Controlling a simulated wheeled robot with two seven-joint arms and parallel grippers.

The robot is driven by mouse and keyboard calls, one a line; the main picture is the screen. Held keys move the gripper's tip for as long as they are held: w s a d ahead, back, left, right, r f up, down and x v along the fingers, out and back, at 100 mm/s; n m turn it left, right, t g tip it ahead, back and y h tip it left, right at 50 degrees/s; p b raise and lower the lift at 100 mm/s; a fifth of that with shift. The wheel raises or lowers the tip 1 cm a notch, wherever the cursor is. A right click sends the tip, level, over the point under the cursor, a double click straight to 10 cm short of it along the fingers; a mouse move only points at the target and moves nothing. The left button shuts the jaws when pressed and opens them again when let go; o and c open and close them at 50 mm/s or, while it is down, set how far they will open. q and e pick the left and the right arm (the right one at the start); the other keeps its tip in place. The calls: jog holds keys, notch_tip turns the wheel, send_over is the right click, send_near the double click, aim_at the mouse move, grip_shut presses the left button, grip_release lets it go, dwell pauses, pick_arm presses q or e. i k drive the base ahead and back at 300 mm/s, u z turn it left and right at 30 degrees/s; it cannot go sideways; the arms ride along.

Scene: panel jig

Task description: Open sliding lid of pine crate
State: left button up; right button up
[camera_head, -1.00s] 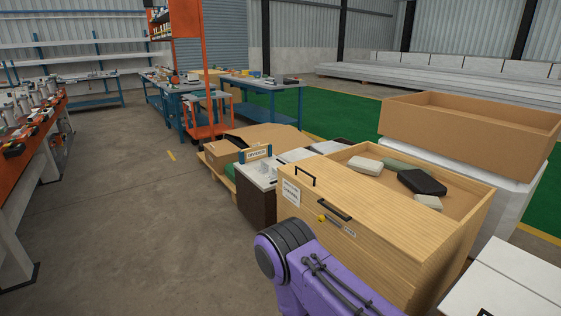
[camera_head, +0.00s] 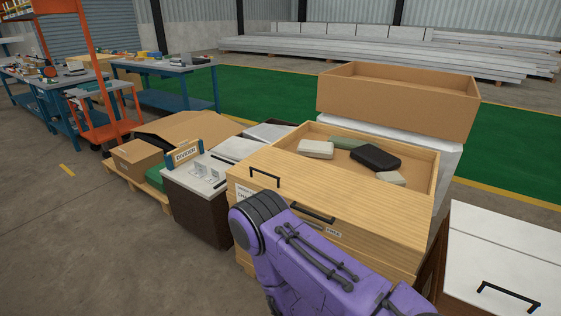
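The pale pine crate (camera_head: 393,222) stands in the middle right, with labels and a dark handle on its front. Its top is partly open, with a plain wooden panel (camera_head: 275,160) across the near part. A black handle (camera_head: 264,178) rises at its near left corner. Inside lie a black case (camera_head: 375,157), two pale blocks, one of them here (camera_head: 315,149), and a green thing, partly hidden. A purple link of my arm crosses in front of the crate and hides its lower front. Neither gripper shows, so I cannot see any contact with the crate.
A large open cardboard box (camera_head: 390,103) rests on a white block behind the crate. A white-topped cabinet (camera_head: 500,250) with a black handle stands at right. A dark bin with a white top (camera_head: 208,172) and cartons on a pallet stand left. Bare floor lies at left.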

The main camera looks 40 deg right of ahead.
aim_at(401, 216)
jog(key=z, duration=0.95)
jog(key=i, duration=0.95)
jog(key=z, duration=1)
